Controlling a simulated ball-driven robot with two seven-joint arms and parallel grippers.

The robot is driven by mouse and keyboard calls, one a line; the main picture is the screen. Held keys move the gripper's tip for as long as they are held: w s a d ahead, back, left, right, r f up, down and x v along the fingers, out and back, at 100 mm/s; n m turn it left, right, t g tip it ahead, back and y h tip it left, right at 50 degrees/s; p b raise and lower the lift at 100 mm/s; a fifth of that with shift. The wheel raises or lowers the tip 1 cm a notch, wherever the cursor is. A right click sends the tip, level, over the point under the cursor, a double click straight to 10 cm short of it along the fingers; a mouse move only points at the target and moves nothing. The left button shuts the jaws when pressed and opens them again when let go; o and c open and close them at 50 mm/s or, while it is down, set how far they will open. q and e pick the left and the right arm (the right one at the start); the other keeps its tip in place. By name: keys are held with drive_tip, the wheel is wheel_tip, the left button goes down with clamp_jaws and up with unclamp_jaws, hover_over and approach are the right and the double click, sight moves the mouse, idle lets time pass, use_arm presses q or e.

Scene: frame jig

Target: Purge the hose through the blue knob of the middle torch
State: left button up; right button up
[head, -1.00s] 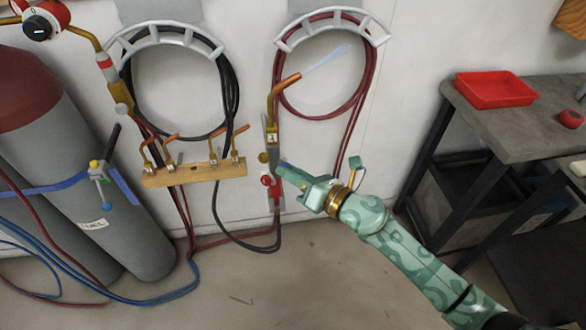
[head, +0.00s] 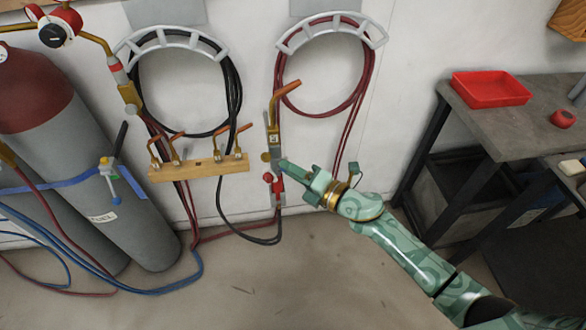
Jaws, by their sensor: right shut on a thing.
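One torch (head: 273,125) stands upright on the wall below the red hose coil, its copper tip bent up to the right. A brass knob (head: 266,157) and a red knob (head: 267,177) show on its left side. My right gripper (head: 284,165) reaches in from the right and is shut at the torch's right side, on what seems to be the blue knob. That knob is hidden by the fingers. No plume shows at the torch tip. My left gripper is not in view.
A wooden rack (head: 198,169) with several copper tips is left of the torch. Gas cylinders (head: 105,160) with a blue strap stand at the left. Hoses run along the floor. A workbench (head: 480,125) with a red tray (head: 491,88) stands at the right.

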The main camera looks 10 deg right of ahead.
idle(0.4)
drive_tip(key=o, duration=1)
drive_tip(key=v, duration=1.6)
drive_tip(key=shift+s+d, duration=0.1)
drive_tip(key=shift+d, duration=0.1)
drive_tip(key=shift+m, duration=0.3)
